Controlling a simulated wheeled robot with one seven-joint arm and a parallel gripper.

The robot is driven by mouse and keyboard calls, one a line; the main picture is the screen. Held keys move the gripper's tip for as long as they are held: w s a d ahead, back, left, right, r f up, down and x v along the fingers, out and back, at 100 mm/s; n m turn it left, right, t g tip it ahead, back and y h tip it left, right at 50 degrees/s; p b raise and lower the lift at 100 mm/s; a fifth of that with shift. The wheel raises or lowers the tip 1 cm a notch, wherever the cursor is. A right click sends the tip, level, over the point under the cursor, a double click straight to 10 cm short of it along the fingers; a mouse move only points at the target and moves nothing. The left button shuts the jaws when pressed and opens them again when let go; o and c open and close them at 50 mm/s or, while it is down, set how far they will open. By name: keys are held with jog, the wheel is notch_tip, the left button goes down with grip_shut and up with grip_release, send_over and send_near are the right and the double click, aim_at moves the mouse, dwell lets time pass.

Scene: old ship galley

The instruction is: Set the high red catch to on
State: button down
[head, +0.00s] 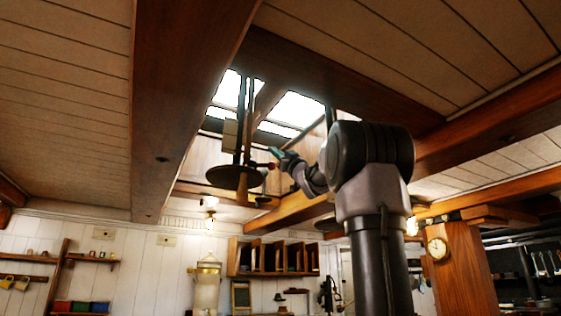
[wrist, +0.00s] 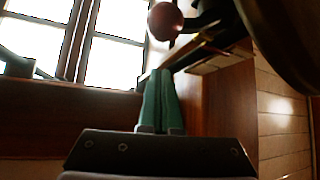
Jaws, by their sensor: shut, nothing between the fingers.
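The red catch shows in the head view as a small red knob (head: 270,166) beside a dark hanging fixture, high up under the skylight. In the wrist view the round red knob (wrist: 165,21) sits near the top, on a dark stem that runs to the right. My gripper (head: 273,151) is raised close to the knob in the head view. In the wrist view its teal fingers (wrist: 160,72) are together and empty, with the tips below the knob and a visible gap between. I cannot tell which setting the catch is in.
A dark round plate (head: 235,177) hangs beside the knob on dark rods. A heavy wooden beam (head: 185,90) runs along the ceiling to the left. The bright skylight (head: 290,108) is above. Shelves (head: 275,257) and a lamp (head: 209,215) are on the far wall.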

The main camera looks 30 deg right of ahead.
jog(key=v, duration=1)
notch_tip(320, 180, down, 23)
jog(key=m+g+h, duration=0.7)
jog(key=m+h, duration=0.6)
jog(key=m, duration=0.2)
jog(key=s+a+f+g+y, duration=0.1)
jog(key=s+a+f+g, duration=0.2)
jog(key=s+a+f, duration=0.2)
jog(key=s+a+f+g+y, duration=0.2)
jog(key=s+a+f+g, duration=0.2)
jog(key=f, duration=0.8)
jog(key=s+a+f+n+g+y, duration=0.1)
jog(key=s+a+f+g+y, duration=0.1)
jog(key=s+a+f+g, duration=0.2)
jog(key=s+a+f, duration=0.2)
jog(key=s+f, duration=0.2)
jog(key=f, duration=0.1)
jog(key=shift+a, duration=0.25)
